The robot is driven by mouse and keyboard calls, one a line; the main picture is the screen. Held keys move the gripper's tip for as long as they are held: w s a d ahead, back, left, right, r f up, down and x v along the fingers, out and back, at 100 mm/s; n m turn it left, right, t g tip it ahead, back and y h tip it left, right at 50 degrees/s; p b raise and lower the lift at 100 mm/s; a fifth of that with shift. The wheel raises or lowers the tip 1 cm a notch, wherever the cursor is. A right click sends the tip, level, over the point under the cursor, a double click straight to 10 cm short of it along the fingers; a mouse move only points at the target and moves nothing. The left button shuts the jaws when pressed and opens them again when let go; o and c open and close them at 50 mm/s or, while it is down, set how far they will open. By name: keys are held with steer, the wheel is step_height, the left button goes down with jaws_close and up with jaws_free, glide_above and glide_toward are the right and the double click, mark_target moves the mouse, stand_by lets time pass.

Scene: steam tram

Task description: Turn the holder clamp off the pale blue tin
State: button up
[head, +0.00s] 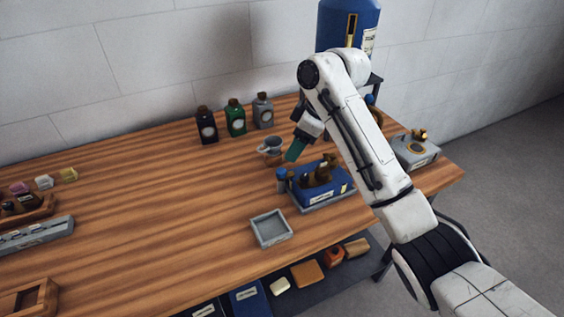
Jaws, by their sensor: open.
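A blue holder box (340,188) with a white label stands on the right part of the wooden table. Several brass-brown fittings (320,170) rise from its top, too small to tell which is the clamp. A small blue cylinder (282,182), possibly the pale blue tin, stands at the box's left end. I cannot tell whether a clamp lies over it. My gripper (293,152), with dark teal fingers, is open and hangs just above and behind the cylinder and box. It looks apart from both, and its far finger is hard to make out.
A grey cup (269,146) stands close left of my gripper. Black (206,127), green (235,119) and grey (263,112) bottles stand behind. An empty grey tray (271,229) lies in front. A grey box (414,150) stands right, beyond my arm. The table's middle left is clear.

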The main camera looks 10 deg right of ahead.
mark_target(281, 171)
steer(key=x, duration=0.9)
steer(key=shift+f+p, duration=0.25)
steer(key=shift+p, duration=0.05)
steer(key=shift+c, duration=0.4)
jaws_close()
